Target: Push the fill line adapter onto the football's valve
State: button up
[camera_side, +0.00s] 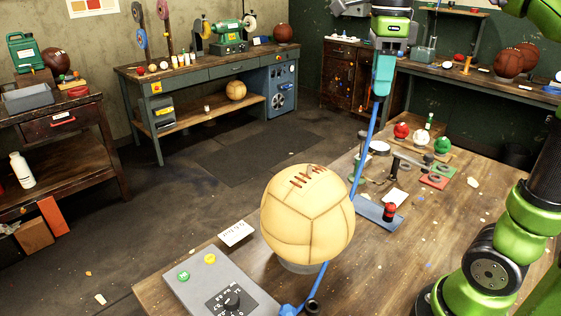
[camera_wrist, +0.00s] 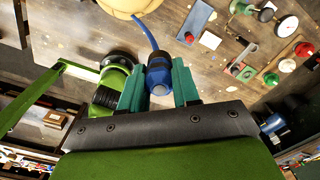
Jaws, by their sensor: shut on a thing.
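The football (camera_side: 307,214) is a tan leather ball with brown laces on top, resting on a pale ring-like base on the workbench. Its edge also shows at the top of the wrist view (camera_wrist: 122,8). I cannot make out its valve. My gripper (camera_side: 382,88) is high above the bench, up and to the right of the ball in the side view, well apart from it. Its teal fingers are shut on the blue fill line adapter (camera_wrist: 158,74). The blue hose (camera_side: 367,145) hangs from it, passes behind the ball and reappears at the bench's front.
A grey control box (camera_side: 222,292) with a dial and coloured buttons stands front left of the ball. A blue plate (camera_side: 377,214) with a red-black item lies to its right. Small red, white and green balls (camera_side: 422,137) stand farther back. The bench's right front is mostly clear.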

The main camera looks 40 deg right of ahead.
jog(key=w+a+n, duration=0.3)
jog(key=w+a, duration=0.4)
jog(key=a, duration=0.3)
jog(key=shift+s+a+f, duration=0.1)
jog(key=shift+a+f, duration=0.1)
jog(key=shift+f, duration=2.65)
jog(key=shift+a+f, duration=0.15)
jog(key=shift+f, duration=2.7)
jog(key=shift+f, duration=1.45)
jog(key=o, duration=1.1)
jog(key=shift+c, duration=0.2)
jog(key=shift+r, duration=0.1)
